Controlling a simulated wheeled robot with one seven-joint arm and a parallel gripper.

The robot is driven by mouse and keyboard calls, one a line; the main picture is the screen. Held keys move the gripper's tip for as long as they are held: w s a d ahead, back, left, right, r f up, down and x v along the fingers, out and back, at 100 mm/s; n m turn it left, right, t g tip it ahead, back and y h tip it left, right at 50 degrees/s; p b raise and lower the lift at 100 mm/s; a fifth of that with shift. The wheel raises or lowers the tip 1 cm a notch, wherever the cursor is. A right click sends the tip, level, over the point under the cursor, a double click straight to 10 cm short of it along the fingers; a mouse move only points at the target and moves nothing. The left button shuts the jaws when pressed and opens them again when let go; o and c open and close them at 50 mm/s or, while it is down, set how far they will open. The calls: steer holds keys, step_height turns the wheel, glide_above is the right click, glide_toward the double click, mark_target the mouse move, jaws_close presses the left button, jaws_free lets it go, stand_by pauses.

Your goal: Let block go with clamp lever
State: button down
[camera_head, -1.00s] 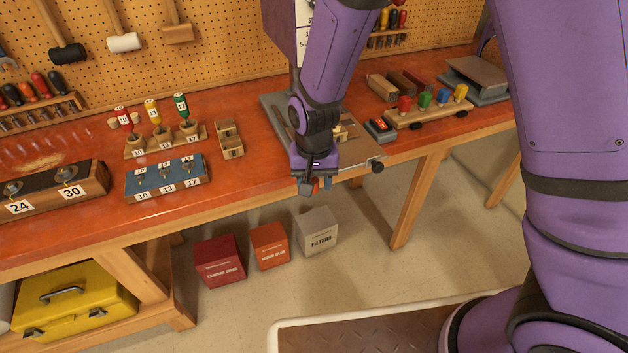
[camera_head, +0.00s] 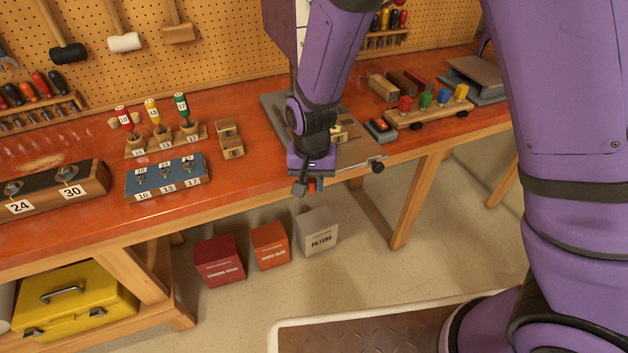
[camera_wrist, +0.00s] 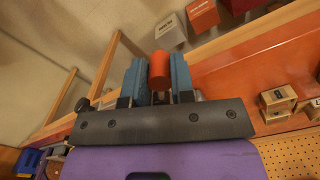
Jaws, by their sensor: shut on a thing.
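The clamp lever (camera_wrist: 160,68) shows in the wrist view as an orange-red cylindrical grip. My gripper (camera_wrist: 158,82) is shut on it, with a blue-grey finger on each side. In the head view my gripper (camera_head: 306,188) hangs at the bench's front edge, with a bit of red beside its fingers. The clamp base is a grey plate (camera_head: 275,103) behind my wrist. Part of a pale wooden block (camera_head: 339,132) shows just right of my wrist. My arm hides most of the clamp, and I cannot tell whether the block is pinched.
Right of the clamp are a small box with a red top (camera_head: 380,128) and a wooden cart with coloured pegs (camera_head: 428,117). Small wooden blocks (camera_head: 231,148) and a blue key stand (camera_head: 166,180) lie left. Boxes (camera_head: 318,232) stand on the floor below.

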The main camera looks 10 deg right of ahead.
steer(key=w+a+m, duration=0.5)
steer(key=m, duration=0.6)
stand_by(0.3)
stand_by(0.4)
steer(key=c, duration=1)
jaws_free()
steer(key=shift+o, duration=0.2)
step_height(320, 180, up, 11)
